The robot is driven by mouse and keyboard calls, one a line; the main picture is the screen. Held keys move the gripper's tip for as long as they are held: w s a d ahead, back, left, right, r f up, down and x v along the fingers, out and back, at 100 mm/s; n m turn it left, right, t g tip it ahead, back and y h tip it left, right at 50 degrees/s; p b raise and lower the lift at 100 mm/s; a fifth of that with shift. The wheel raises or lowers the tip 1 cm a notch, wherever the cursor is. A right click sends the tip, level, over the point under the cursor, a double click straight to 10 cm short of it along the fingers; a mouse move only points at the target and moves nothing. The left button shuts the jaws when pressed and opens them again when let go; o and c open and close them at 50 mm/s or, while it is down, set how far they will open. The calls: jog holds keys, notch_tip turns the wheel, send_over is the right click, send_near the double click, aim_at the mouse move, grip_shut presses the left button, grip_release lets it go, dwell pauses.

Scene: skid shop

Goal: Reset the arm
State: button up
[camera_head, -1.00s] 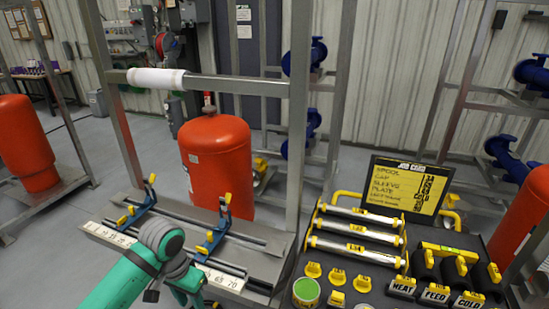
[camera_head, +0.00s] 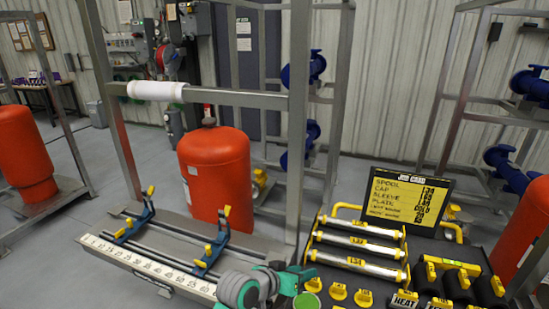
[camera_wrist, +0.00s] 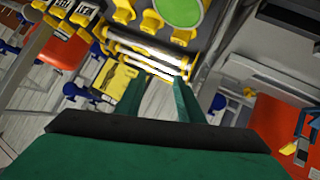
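My gripper shows at the bottom of the head view (camera_head: 292,279), low in front of the parts tray and beside the round green-topped can (camera_head: 307,300). In the wrist view my gripper (camera_wrist: 156,88) has its two green fingers apart with nothing between them. The wrist view is tilted, and past the fingertips it shows the silver spools (camera_wrist: 140,52) with yellow ends and the green disc of the can (camera_wrist: 180,10). My grey wrist and green forearm come in from the bottom edge of the head view.
A black tray of spools (camera_head: 358,243), yellow caps (camera_head: 338,291) and black sleeves stands at the right, with a job card (camera_head: 408,195) behind. A steel rail with blue clamps (camera_head: 210,245) lies left. A red tank (camera_head: 217,175) stands behind it, under a crossbar with a white sleeve (camera_head: 156,91).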

jog(key=s+d+n+t, duration=0.3)
jog(key=d+n+t, duration=0.2)
jog(key=d+t, duration=0.15)
jog(key=s+a+f+n+t+y, duration=0.1)
jog(key=s+a+f+n+y, duration=0.15)
jog(key=s+f, duration=0.4)
jog(key=s+a+f+n+t+y, duration=0.1)
jog(key=s+f+n+y, duration=0.25)
jog(key=s, duration=0.65)
jog(key=s+a+m+y, duration=0.1)
jog(key=s+a+m, duration=0.2)
jog(key=s, duration=0.9)
jog(key=s+a+m+g+y, duration=0.1)
jog(key=s+a+m, duration=0.2)
jog(key=s+a, duration=0.4)
jog(key=s, duration=0.5)
jog(key=shift+s+a+m, duration=0.3)
jog(key=shift+s, duration=0.05)
jog(key=shift+f, duration=0.1)
jog(key=shift+c, duration=1.1)
